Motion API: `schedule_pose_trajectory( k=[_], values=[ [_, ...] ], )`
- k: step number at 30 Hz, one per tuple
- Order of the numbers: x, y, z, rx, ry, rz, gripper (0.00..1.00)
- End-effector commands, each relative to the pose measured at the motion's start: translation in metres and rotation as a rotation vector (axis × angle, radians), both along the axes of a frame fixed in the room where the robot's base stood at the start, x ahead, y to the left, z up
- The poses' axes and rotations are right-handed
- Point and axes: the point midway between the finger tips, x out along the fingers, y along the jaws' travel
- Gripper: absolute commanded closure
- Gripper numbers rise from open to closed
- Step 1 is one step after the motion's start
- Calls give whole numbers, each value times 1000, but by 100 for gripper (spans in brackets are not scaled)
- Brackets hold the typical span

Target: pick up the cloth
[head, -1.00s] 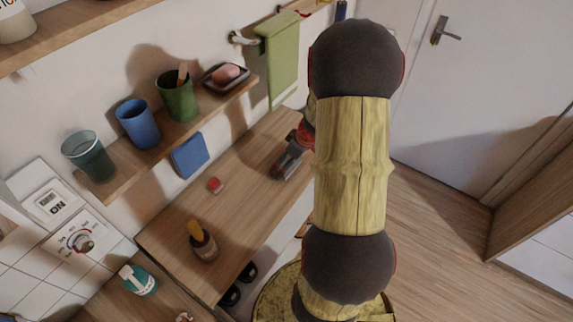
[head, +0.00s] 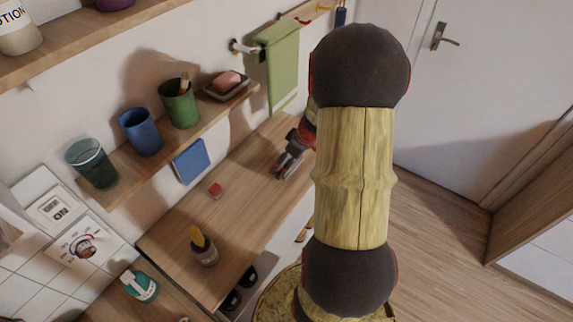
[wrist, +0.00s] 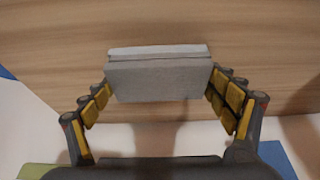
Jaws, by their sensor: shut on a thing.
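In the wrist view a light grey, block-shaped piece that looks like a folded cloth (wrist: 160,78) sits between the fingertips of my gripper (wrist: 165,92). Both fingers touch its sides, and the gripper is shut on it. Wood grain fills the picture behind it; I cannot tell whether the piece touches the wood. In the head view my gripper (head: 285,166) is low over the far part of the wooden counter (head: 235,215), partly behind my arm. The grey piece cannot be made out there. A green towel (head: 282,68) hangs from a wall rail above the gripper.
A wall shelf (head: 150,150) holds a glass cup (head: 91,165), a blue cup (head: 141,133), a green cup (head: 180,104) and a soap dish. A blue square (head: 191,161) is below it.

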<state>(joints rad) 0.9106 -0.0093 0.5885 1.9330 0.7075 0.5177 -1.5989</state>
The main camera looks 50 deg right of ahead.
Motion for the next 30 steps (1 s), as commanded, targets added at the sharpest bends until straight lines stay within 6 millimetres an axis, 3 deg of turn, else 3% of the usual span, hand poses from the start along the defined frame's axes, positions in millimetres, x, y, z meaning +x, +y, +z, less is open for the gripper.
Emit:
schedule_pose_trajectory(
  k=[10, 21, 30],
  values=[
    [-52, -20, 65, -4, -1, -6, 38],
    [-113, -41, 90, 0, 0, -4, 38],
    [-131, -47, 98, -1, 0, -1, 38]
  ],
)
